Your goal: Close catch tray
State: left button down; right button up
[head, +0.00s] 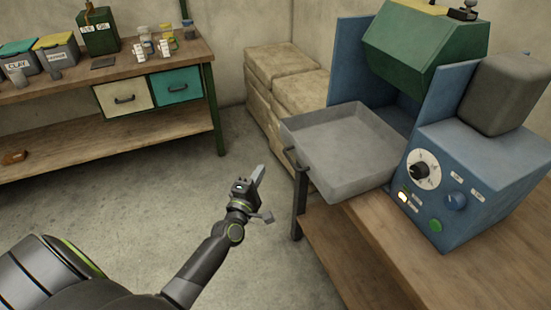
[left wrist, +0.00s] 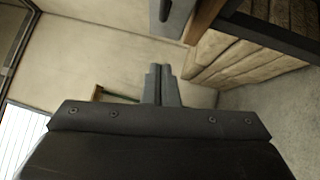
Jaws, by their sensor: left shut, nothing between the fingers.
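The catch tray (head: 345,150) is a grey metal tray pulled out from the blue and green machine (head: 425,45), over the front left of its bench. A dark bar handle (head: 296,160) sits on its left front side. My left gripper (head: 259,174) is shut and empty, a little left of and below the handle, apart from it. In the left wrist view the shut fingers (left wrist: 161,85) point at open space, with a dark grey piece at the top edge that I cannot identify for sure. My right gripper is not in view.
The machine's blue control box (head: 465,190) with knobs and a green button stands right of the tray on the wooden bench (head: 430,270). Stacked pale sacks (head: 285,80) stand behind. A workbench (head: 110,75) with bins and drawers stands at left. The floor between is clear.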

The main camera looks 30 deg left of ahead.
aim_at(314, 155)
pick_arm(q)
jog(key=w+d+r, duration=0.1)
jog(key=w+d, duration=0.1)
jog(key=w, duration=0.4)
jog(key=shift+w+p, duration=0.25)
jog(key=shift+p, duration=0.15)
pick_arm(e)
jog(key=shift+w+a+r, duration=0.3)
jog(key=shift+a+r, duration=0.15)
pick_arm(q)
jog(key=shift+r, duration=0.1)
